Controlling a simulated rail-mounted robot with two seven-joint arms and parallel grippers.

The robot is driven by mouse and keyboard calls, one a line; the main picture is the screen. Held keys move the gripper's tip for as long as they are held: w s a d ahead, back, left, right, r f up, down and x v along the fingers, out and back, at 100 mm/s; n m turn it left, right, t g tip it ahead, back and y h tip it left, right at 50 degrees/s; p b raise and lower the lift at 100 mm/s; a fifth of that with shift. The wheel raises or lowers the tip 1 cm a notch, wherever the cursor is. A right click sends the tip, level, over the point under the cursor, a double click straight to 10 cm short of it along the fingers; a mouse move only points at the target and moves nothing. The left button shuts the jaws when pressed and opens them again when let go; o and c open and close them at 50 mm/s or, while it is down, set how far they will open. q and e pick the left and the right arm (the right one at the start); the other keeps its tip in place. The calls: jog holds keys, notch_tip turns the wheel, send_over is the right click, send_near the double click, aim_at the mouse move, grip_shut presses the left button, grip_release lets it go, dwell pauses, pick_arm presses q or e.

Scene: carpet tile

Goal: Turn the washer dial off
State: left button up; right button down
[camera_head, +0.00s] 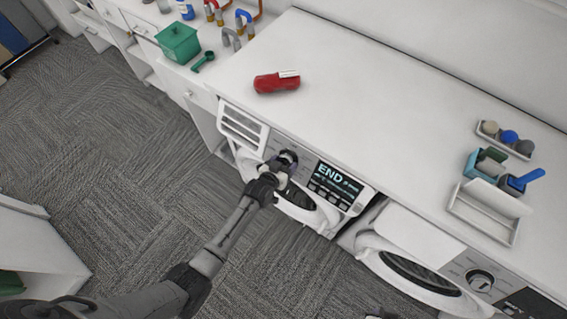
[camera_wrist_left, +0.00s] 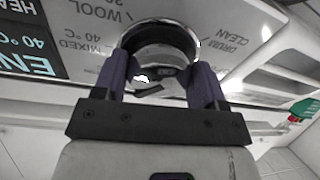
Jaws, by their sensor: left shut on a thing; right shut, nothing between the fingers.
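The washer dial (camera_head: 289,156) is a round silver knob on the front panel of the left washer, beside a lit display (camera_head: 337,181) reading END. My left gripper (camera_head: 281,166) is at the dial. In the left wrist view, the dial (camera_wrist_left: 160,40) sits between the two purple-padded fingers of my left gripper (camera_wrist_left: 169,82), which are shut on it. Labels such as WOOL, MIXED, DRUM CLEAN ring the dial. The dial's pointer mark cannot be made out. A small dark part at the bottom edge appears to be my right gripper (camera_head: 382,316), mostly cut off and away from the washers.
A second washer (camera_head: 420,276) with its own dial (camera_head: 480,280) stands to the right. Grey carpet (camera_head: 110,160) in front is open.

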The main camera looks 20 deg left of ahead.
pick_arm(q)
jog(key=n+p, duration=0.1)
jog(key=n, duration=0.4)
jog(key=shift+d+r+p, duration=0.1)
jog(key=shift+r+p, duration=0.05)
jog(key=shift+p, duration=0.25)
jog(key=shift+n+p, duration=0.35)
jog(key=shift+n, duration=1.15)
jog(key=o, duration=0.9)
jog(key=v, duration=1.3)
jog(key=shift+s+d+r, duration=0.15)
jog(key=shift+s+r, duration=0.1)
jog(key=shift+r, duration=0.15)
